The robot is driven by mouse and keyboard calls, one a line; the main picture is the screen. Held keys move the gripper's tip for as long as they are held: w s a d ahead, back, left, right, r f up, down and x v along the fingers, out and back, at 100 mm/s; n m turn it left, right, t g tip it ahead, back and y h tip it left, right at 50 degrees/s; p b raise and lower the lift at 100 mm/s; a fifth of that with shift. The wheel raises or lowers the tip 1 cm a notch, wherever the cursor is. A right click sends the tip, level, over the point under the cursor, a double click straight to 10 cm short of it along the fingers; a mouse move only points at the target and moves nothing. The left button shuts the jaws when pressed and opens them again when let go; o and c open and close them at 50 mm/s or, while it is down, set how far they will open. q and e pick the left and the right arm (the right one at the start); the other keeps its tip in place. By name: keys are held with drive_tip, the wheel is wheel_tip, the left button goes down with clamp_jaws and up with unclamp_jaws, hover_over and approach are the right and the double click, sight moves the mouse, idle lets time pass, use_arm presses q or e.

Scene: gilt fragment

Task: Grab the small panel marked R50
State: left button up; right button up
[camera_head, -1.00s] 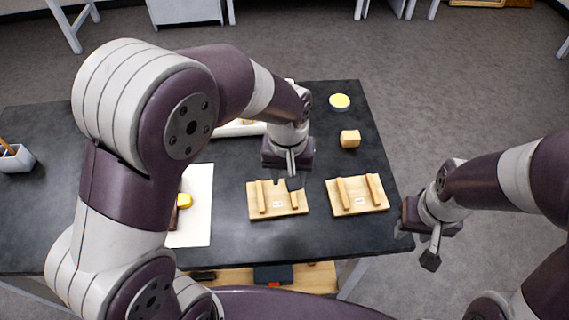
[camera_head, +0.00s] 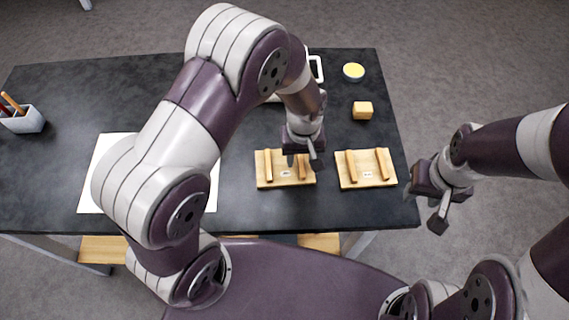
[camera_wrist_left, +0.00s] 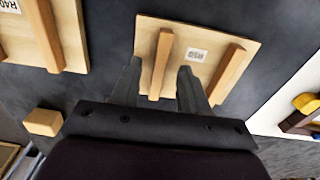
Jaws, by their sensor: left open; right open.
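The small wooden panel marked R50 (camera_head: 271,178) lies on the dark table, with two upright wooden bars on it. In the left wrist view the panel (camera_wrist_left: 220,45) shows its white label (camera_wrist_left: 197,54) between the bars. My left gripper (camera_head: 302,160) is open over its right bar in the head view. In the left wrist view that bar (camera_wrist_left: 161,62) is between the fingers of the left gripper (camera_wrist_left: 158,85); contact cannot be told. My right gripper (camera_head: 430,207) is open and empty, off the table's right edge.
A similar panel (camera_head: 367,181) lies to the right; its label looks like R40. A wooden block (camera_head: 362,110) and a yellow-topped round dish (camera_head: 353,71) are behind it. A white sheet (camera_head: 106,160) and a pen cup (camera_head: 24,121) are at the left.

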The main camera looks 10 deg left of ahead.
use_arm(q)
drive_tip(key=shift+w+f, duration=0.2)
drive_tip(key=shift+f, duration=0.2)
drive_tip(key=shift+s, duration=0.15)
clamp_jaws()
drive_tip(key=shift+r, duration=0.15)
